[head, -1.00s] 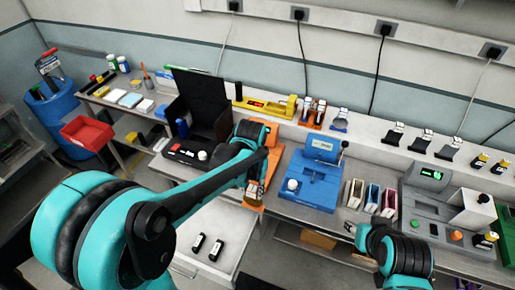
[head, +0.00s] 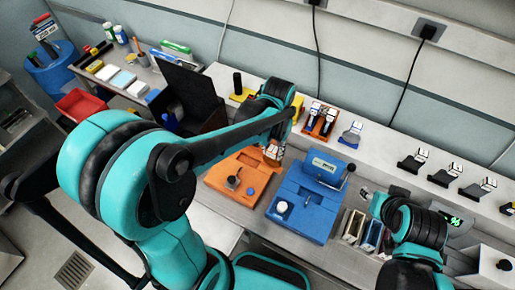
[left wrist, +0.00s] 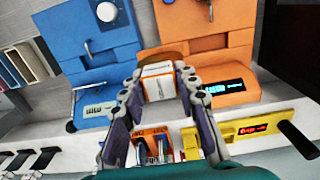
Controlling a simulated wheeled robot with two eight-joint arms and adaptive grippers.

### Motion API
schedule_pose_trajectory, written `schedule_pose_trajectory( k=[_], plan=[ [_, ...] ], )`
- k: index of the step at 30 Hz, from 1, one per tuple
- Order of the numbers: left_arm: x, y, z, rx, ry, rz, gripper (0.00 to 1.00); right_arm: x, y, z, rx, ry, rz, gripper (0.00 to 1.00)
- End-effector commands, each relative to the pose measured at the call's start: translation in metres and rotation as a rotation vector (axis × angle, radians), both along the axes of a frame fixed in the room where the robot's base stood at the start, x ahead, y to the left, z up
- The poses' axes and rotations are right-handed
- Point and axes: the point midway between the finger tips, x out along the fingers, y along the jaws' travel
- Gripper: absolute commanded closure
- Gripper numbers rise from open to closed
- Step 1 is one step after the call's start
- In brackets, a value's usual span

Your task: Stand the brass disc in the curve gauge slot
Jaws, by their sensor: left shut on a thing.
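My left gripper (head: 272,152) is over the back part of the orange station (head: 240,180). In the left wrist view its fingers (left wrist: 158,85) are closed around a small white block with orange edges (left wrist: 158,82). I cannot make out a brass disc in either view. The orange station has a dark round part and a short post on top; in the left wrist view it shows a lit blue display (left wrist: 225,88). I cannot tell which station is the curve gauge. My right gripper (head: 368,193) is right of the blue station; its finger opening is unclear.
The blue station (head: 305,205) with a white knob stands right of the orange one. Coloured upright holders (head: 362,230) are further right. A black open case (head: 188,95) is to the left. An orange rack (head: 320,122) and several small stands line the back ledge.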

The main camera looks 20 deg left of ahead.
Motion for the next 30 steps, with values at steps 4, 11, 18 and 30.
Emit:
schedule_pose_trajectory(
  k=[4,11,18,30],
  plan=[
    [0.005,0.013,-0.009,0.0,0.001,0.003,1.0,-0.001,0.0,-0.003,0.0,0.001,0.0,0.6],
    [0.026,0.063,-0.042,0.0,0.0,0.007,1.0,-0.001,0.0,-0.009,0.0,0.001,0.0,0.6],
    [0.042,0.102,-0.067,0.0,0.0,0.003,1.0,0.0,0.0,-0.013,0.0,0.0,0.0,0.6],
    [0.045,0.108,-0.108,0.0,0.0,0.0,1.0,0.0,0.0,-0.02,0.0,0.0,0.0,0.6]
  ],
)
